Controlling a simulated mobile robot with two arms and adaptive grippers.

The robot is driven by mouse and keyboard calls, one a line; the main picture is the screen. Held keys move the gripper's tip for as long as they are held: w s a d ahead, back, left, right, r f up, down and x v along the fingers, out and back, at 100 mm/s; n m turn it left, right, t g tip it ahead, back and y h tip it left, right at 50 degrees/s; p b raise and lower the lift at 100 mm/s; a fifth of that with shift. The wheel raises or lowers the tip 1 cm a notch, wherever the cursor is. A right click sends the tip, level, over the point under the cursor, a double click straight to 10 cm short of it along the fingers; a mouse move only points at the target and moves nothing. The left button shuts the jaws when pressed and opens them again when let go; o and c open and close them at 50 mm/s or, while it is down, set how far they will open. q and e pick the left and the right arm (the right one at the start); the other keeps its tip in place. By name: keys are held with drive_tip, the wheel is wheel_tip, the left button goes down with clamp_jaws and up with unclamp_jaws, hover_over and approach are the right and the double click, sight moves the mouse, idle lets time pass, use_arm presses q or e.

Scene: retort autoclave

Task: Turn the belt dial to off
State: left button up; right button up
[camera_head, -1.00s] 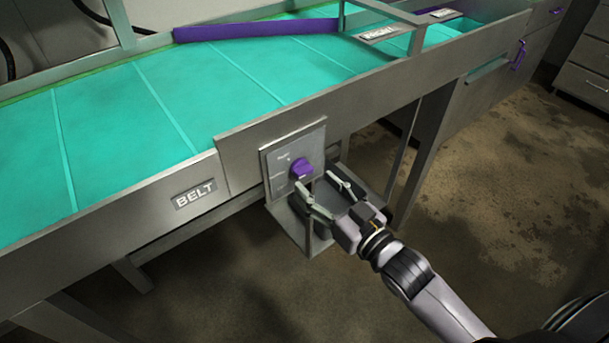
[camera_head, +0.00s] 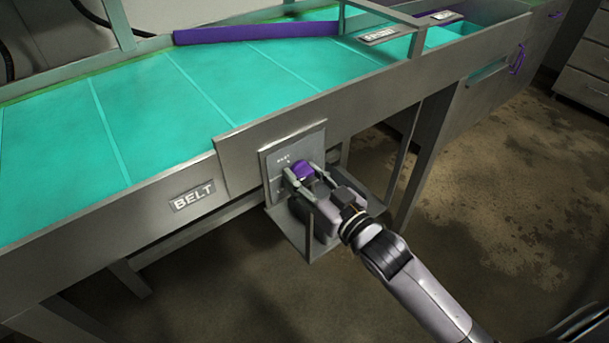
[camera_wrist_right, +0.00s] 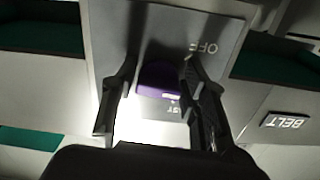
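The purple belt dial (camera_head: 304,169) sits on a grey control plate (camera_head: 276,166) at the side of the conveyor, near the BELT label (camera_head: 193,196). My right gripper (camera_head: 303,177) is at the dial, with one finger on each side of it. In the right wrist view, the dial (camera_wrist_right: 159,80) lies between the two fingers (camera_wrist_right: 160,72), which look parted with narrow gaps; firm contact does not show. The OFF mark (camera_wrist_right: 204,48) shows beside the right finger, and another mark, partly hidden, lies under the dial. My left gripper is not in view.
The conveyor's turquoise belt (camera_head: 210,92) runs behind the plate, with a purple bar (camera_head: 255,31) across it. A bracket-like grey shelf (camera_head: 291,232) sits below the dial. Drawers (camera_head: 583,88) stand at the far right. The floor in front is clear.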

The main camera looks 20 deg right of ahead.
drive_tip(key=c, duration=0.7)
drive_tip(key=shift+r+n+p, duration=0.1)
drive_tip(key=shift+n+p, duration=0.85)
drive_tip(key=shift+n, duration=0.05)
drive_tip(key=n+p, duration=0.1)
drive_tip(key=n, duration=0.1)
drive_tip(key=shift+d+n+p, duration=0.1)
drive_tip(key=shift+n+p, duration=0.2)
drive_tip(key=shift+p, duration=0.05)
drive_tip(key=n+p, duration=0.1)
drive_tip(key=n, duration=0.1)
drive_tip(key=shift+n, duration=0.3)
drive_tip(key=shift+w+d+n+p, duration=0.1)
drive_tip(key=shift+n+p, duration=0.6)
drive_tip(key=shift+n, duration=0.6)
